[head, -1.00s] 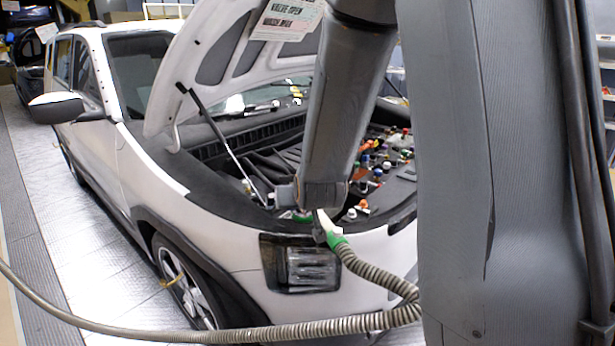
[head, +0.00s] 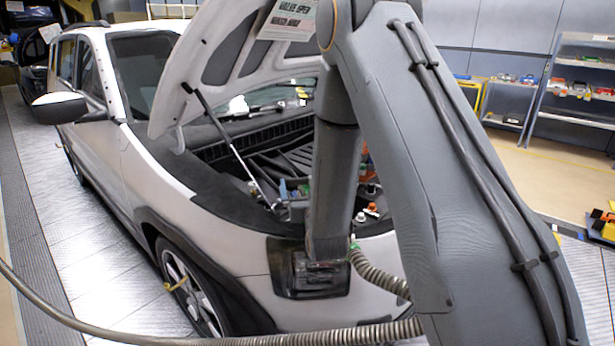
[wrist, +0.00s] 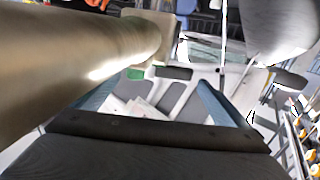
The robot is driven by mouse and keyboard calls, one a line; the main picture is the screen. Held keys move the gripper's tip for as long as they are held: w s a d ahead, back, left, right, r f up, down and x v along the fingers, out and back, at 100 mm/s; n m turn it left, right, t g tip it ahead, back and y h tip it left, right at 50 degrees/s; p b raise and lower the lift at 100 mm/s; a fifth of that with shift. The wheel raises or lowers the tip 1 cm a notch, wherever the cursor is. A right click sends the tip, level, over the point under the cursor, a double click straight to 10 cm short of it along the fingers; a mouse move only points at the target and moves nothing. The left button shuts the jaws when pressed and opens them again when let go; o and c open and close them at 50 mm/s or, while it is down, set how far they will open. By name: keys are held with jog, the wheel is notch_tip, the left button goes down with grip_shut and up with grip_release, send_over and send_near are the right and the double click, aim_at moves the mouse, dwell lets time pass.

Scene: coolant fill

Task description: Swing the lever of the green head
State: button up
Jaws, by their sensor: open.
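In the head view, a small patch of the green head (head: 353,246) shows at the end of the ribbed grey hose (head: 378,276), just right of my arm's lower end. My arm hides most of the head, and I cannot make out its lever. In the wrist view, my open gripper (wrist: 156,92) has two bluish fingers set apart, with nothing seen held between them. A small green patch (wrist: 135,73) shows near the left finger, beside a large beige tube; I cannot tell whether it is the head.
The white car (head: 215,225) has its hood (head: 225,75) propped up, with a printed sign (head: 289,18) under it. The engine bay (head: 262,165) is partly covered by my arm. The hose runs low across the front.

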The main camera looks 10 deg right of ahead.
aim_at(306, 179)
jog(key=shift+w+d+p, duration=0.2)
jog(key=shift+w+p, duration=0.4)
jog(key=shift+w, duration=1.55)
jog(key=shift+c, duration=0.4)
jog(key=c, duration=1.3)
jog(key=shift+d, duration=0.1)
